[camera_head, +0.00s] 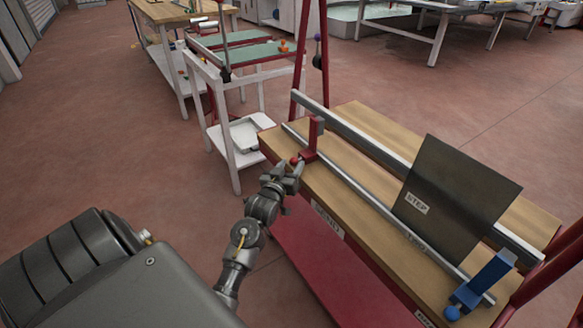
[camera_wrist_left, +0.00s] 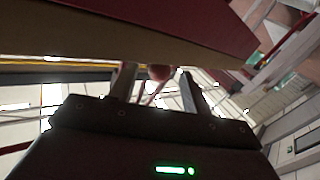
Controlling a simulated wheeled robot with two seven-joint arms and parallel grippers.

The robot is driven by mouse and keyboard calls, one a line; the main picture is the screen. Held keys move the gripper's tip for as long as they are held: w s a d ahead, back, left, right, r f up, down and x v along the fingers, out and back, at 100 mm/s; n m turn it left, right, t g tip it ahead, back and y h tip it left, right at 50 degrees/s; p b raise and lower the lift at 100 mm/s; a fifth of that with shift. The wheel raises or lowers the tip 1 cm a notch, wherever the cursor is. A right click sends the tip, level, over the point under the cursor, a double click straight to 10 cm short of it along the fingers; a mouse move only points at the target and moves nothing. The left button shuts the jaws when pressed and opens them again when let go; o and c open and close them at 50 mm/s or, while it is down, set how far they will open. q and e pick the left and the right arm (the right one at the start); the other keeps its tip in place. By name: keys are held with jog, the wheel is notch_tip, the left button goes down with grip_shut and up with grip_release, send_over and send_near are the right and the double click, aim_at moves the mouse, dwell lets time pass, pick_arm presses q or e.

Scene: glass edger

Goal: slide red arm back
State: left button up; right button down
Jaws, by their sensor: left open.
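The red arm (camera_head: 314,140) stands at the far left end of the metal rail on the wooden bench, with a red ball knob (camera_head: 294,160) at its lower front. My left gripper (camera_head: 291,172) is at the bench's left edge, right beside the knob. In the left wrist view the gripper (camera_wrist_left: 155,85) is open, and the round reddish knob (camera_wrist_left: 160,72) shows between its two fingers. I cannot tell whether the fingers touch it. My right gripper is in neither view.
A dark glass sheet (camera_head: 455,200) labelled STEP leans on the rail (camera_head: 375,195). A blue arm (camera_head: 485,283) with a blue ball knob (camera_head: 452,313) is at the near right end. A white cart (camera_head: 228,130) stands behind the bench. Red floor (camera_head: 110,150) is clear at left.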

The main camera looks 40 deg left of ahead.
aim_at(263, 138)
pick_arm(q)
jog(key=shift+w, duration=0.3)
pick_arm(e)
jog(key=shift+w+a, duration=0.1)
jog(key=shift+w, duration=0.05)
